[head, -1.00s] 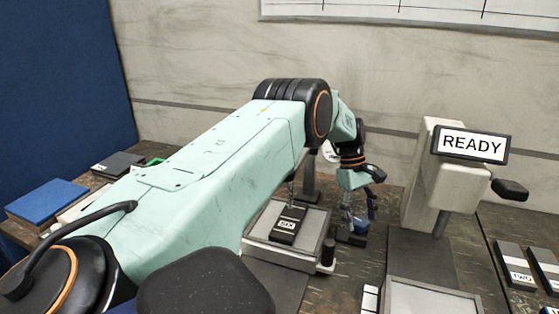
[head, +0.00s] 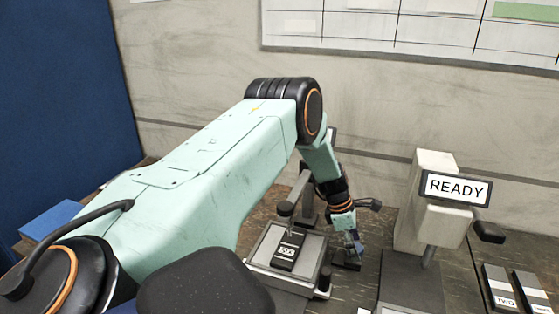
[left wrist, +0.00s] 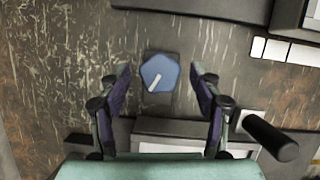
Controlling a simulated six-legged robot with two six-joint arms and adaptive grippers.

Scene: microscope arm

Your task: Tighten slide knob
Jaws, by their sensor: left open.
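The slide knob (left wrist: 158,73) is a blue polygonal knob with a white pointer line, seen from above on a dark base in the left wrist view. In the head view it is mostly hidden by my left gripper (head: 352,242). In the left wrist view that gripper (left wrist: 160,78) is open, with one dark finger on each side of the knob and a visible gap on both sides. A dark labelled slide (head: 287,252) lies on the grey stage (head: 262,242), left of the gripper. My right gripper is not in view.
A microscope post with a dark head (head: 286,208) stands over the stage. A short dark handle (left wrist: 270,137) is near the gripper's right side. A pale machine with a READY display (head: 456,189) stands to the right. Dark labelled blocks (head: 501,288) lie at the far right.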

